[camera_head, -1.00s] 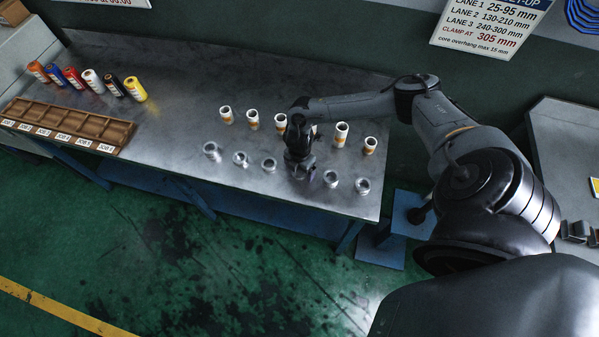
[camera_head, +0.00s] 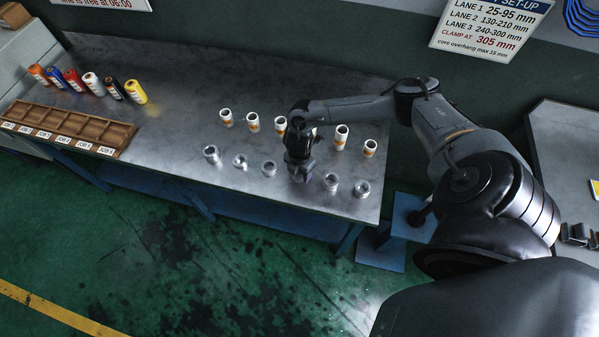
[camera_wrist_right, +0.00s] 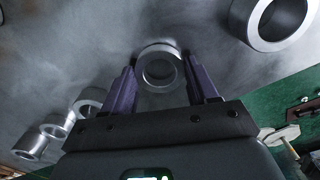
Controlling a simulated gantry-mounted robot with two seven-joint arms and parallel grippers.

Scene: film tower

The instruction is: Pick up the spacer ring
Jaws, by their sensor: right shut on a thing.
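The spacer ring (camera_wrist_right: 160,70), a short silver metal ring, sits between the two purple fingers of my right gripper (camera_wrist_right: 162,82) in the right wrist view. The gripper is shut on it. In the head view my right gripper (camera_head: 300,168) points down into the front row of metal rings, and its body hides most of the held ring. I cannot tell whether the ring still touches the bench. My left gripper is not in view.
More metal rings stand either side, including one at left (camera_head: 240,162) and one at right (camera_head: 331,182). White cores (camera_head: 341,136) stand behind. Coloured rolls (camera_head: 135,91) and a brown compartment tray (camera_head: 70,128) are at the left of the metal bench (camera_head: 185,75).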

